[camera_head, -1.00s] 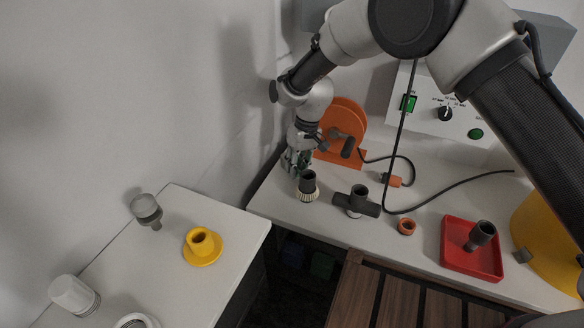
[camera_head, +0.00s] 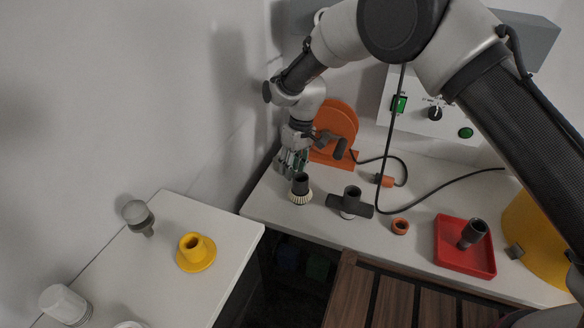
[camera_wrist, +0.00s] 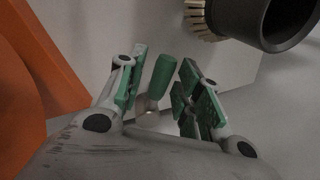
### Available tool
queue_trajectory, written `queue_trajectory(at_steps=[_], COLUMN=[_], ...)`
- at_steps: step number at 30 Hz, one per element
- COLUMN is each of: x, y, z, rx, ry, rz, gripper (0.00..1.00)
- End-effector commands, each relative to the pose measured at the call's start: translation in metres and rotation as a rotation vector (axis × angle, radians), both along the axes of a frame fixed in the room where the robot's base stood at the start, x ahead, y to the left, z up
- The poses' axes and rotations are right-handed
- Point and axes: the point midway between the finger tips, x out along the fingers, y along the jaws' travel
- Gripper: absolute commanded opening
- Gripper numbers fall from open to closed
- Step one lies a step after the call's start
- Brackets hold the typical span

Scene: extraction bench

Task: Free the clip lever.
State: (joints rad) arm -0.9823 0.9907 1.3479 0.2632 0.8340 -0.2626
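A green lever-like piece (camera_wrist: 158,76) with a pale base stands between my fingers in the wrist view; I take it for the clip lever, though what it is fixed to is unclear. My gripper (camera_wrist: 162,92) is open, with one green-padded finger on each side of the piece. Gaps show on both sides, so neither finger visibly grips it. In the head view my gripper (camera_head: 291,164) points down at the bench's back left, close to the wall; the lever cannot be made out there.
A dark round brush (camera_head: 300,188) stands just in front of my gripper, and an orange reel (camera_head: 338,120) behind it. A dark T-shaped tool (camera_head: 350,203), orange ring (camera_head: 400,226) and red tray (camera_head: 464,262) lie rightward. A yellow flanged piece (camera_head: 196,252) stands on the left table.

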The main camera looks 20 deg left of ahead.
Motion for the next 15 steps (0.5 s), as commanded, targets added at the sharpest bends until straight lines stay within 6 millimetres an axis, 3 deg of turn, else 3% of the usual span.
queue_trajectory(at_steps=[10,15], x=[-0.001,0.003], y=[0.000,-0.002], z=[0.001,0.021], rx=[-0.001,0.001], ry=[0.002,0.001], rz=[-0.002,-0.002], gripper=[0.44,0.44])
